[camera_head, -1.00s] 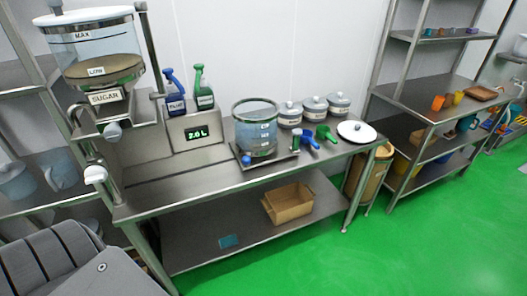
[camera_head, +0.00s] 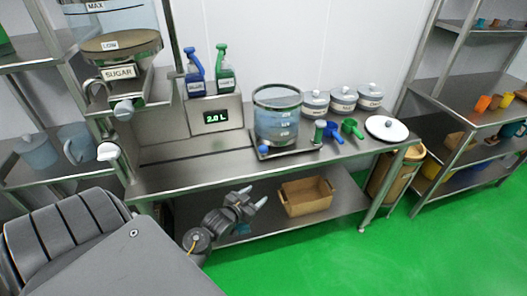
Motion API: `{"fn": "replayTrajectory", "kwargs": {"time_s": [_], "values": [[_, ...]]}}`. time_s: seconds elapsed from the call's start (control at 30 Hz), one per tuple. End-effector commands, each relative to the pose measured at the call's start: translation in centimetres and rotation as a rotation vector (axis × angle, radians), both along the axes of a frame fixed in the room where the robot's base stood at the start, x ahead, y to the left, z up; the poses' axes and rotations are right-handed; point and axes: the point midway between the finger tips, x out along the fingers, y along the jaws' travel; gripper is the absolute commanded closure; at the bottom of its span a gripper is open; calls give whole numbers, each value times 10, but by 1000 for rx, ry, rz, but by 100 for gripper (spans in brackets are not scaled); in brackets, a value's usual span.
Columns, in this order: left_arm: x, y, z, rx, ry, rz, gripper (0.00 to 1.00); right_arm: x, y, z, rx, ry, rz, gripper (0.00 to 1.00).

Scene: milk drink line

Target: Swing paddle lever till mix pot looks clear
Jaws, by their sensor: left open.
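The mix pot (camera_head: 277,112), a clear cylinder with a dark rim, stands on a dark base plate (camera_head: 290,150) on the steel bench. Level marks show on its wall and its contents look pale blue-grey; whether anything is undissolved is too small to tell. A green upright grip (camera_head: 319,133) stands at the pot's right side, perhaps the paddle lever. A blue knob (camera_head: 262,149) is at the base's front left. My left gripper (camera_head: 255,197) is open and empty, in front of the bench's front edge, below and left of the pot, touching nothing visible. My right gripper is not in view.
Blue and green scoops (camera_head: 351,128) lie right of the pot, with lidded jars (camera_head: 343,98) behind. A white lid (camera_head: 386,128) lies farther right. The sugar hopper (camera_head: 120,50) and a 2.0 L display (camera_head: 215,118) are left. A cardboard box (camera_head: 305,196) sits on the lower shelf.

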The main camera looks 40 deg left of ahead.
Motion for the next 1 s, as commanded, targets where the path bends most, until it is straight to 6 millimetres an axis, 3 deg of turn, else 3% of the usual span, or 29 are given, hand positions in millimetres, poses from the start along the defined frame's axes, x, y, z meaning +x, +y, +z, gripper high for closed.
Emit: {"fn": "replayTrajectory", "kwargs": {"time_s": [0.03, 0.1, 0.2, 0.27, 0.57, 1.0], "values": [[3, 9, 33, 29, -65, 7, 46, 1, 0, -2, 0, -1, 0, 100], [6, 20, 71, 60, -152, 15, 46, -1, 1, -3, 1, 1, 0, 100], [8, 33, 102, 86, -245, 24, 46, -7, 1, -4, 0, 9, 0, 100], [8, 37, 112, 94, -277, 26, 46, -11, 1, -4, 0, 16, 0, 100], [21, 41, 119, 98, -295, 27, 46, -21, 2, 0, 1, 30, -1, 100], [96, 51, 119, 96, -294, 28, 46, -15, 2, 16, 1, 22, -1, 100]]}}
